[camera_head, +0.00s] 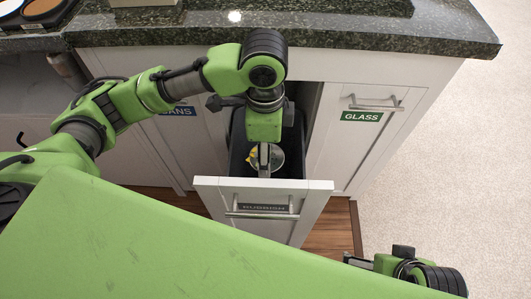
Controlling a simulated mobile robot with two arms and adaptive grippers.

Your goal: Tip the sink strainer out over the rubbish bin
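The rubbish bin (237,150) is a dark container in a pulled-out white drawer marked RUBBISH. The sink strainer (278,157) is a small round greyish piece with yellow bits at its left side, over the bin's opening. My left gripper (264,168) points down over the bin and appears narrowly shut on the strainer, covering its middle. The strainer's exact tilt and its height above the bin floor are hard to tell.
The RUBBISH drawer front (262,187) stands out from the cabinet. A closed GLASS door (350,140) is to its right, and a CANS front (190,135) to its left. The dark stone counter (370,30) overhangs behind. Pale floor (440,170) is open at right.

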